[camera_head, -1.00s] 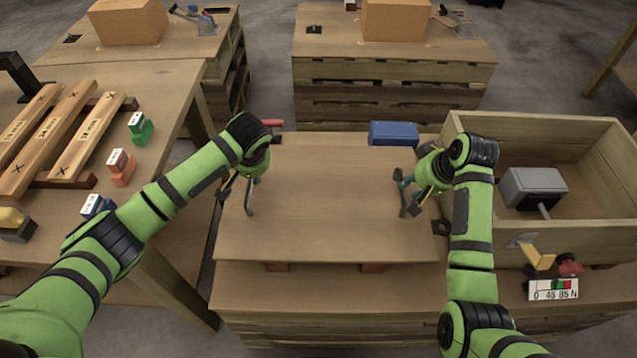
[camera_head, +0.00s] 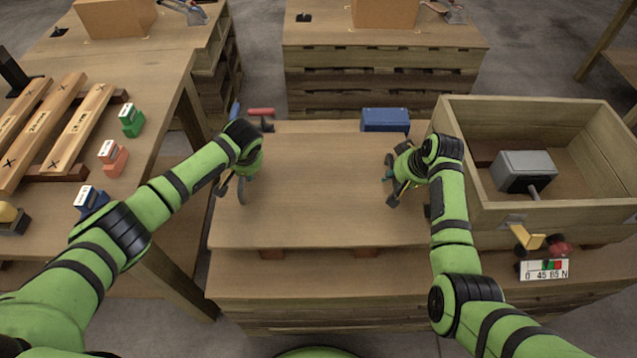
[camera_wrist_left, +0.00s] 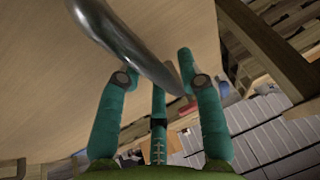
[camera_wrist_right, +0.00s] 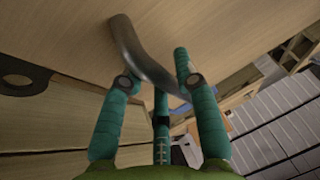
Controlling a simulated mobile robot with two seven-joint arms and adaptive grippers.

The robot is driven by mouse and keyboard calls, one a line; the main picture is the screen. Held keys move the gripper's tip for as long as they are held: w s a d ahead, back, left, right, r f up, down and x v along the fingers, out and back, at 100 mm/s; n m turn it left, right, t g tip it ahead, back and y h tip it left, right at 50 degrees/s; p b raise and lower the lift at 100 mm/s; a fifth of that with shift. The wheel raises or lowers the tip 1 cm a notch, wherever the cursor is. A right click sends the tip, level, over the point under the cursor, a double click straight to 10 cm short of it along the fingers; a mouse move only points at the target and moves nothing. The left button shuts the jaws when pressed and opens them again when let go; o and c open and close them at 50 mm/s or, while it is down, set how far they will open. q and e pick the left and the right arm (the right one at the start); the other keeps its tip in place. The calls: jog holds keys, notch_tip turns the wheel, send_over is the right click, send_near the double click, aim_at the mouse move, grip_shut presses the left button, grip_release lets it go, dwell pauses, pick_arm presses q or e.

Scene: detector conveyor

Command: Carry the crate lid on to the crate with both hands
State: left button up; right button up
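The crate lid (camera_head: 315,205) is a flat wooden board lying on a bench of stacked planks, with battens under it. It has a metal handle near each end. The open wooden crate (camera_head: 480,220) stands to its right, holding a grey device (camera_head: 524,170). My left gripper (camera_head: 231,188) is at the left handle (camera_head: 241,190); in the left wrist view its teal fingers are apart, with the handle (camera_wrist_left: 130,45) running across between them. My right gripper (camera_head: 391,188) is at the right handle, its fingers apart about the bar (camera_wrist_right: 140,55). Firm contact is not visible.
A blue box (camera_head: 385,119) and a red-handled tool (camera_head: 260,111) lie behind the lid. The left table (camera_head: 150,95) carries wooden bars and small coloured blocks.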

pick_arm(q)
grip_shut()
pick_arm(e)
grip_shut()
